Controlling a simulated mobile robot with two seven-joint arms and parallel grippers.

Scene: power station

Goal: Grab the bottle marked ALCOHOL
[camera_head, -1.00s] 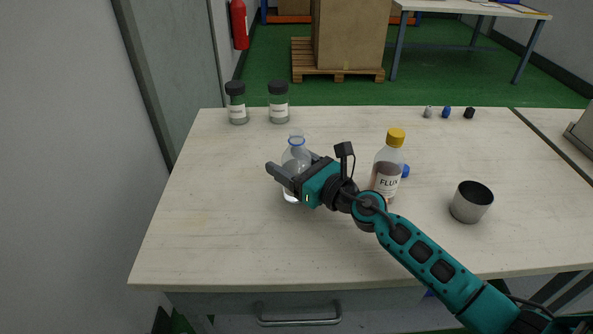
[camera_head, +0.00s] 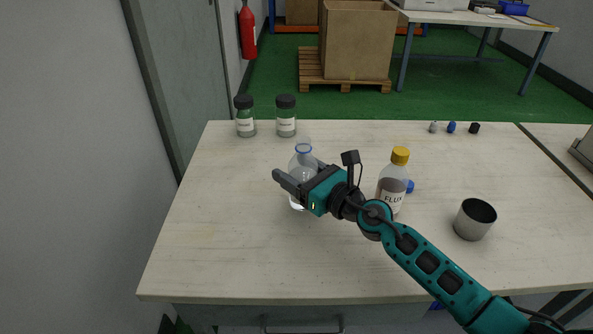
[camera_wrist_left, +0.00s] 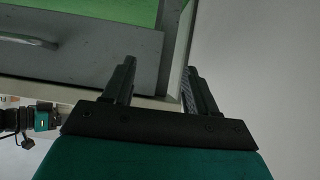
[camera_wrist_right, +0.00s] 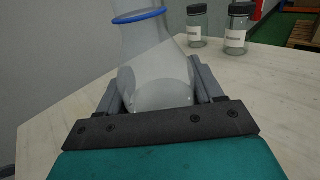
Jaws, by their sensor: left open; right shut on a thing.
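A clear, colourless bottle (camera_head: 302,160) with a blue ring at its neck is at the left-middle of the table. No ALCOHOL marking shows on its visible side. My right gripper (camera_head: 297,174) is shut around this bottle, one finger on each side. In the right wrist view the bottle (camera_wrist_right: 150,60) fills the space between the fingers. I cannot tell whether its base touches the table. My left gripper (camera_wrist_left: 158,75) is open and empty in the left wrist view, near a drawer front; it is not in the head view.
A FLUX bottle (camera_head: 393,185) with a yellow cap stands right of my right gripper, partly behind my arm. A metal cup (camera_head: 474,220) stands farther right. Two black-lidded jars (camera_head: 245,118) (camera_head: 286,117) and several small caps (camera_head: 451,127) are at the back. The table's front left (camera_head: 220,260) is clear.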

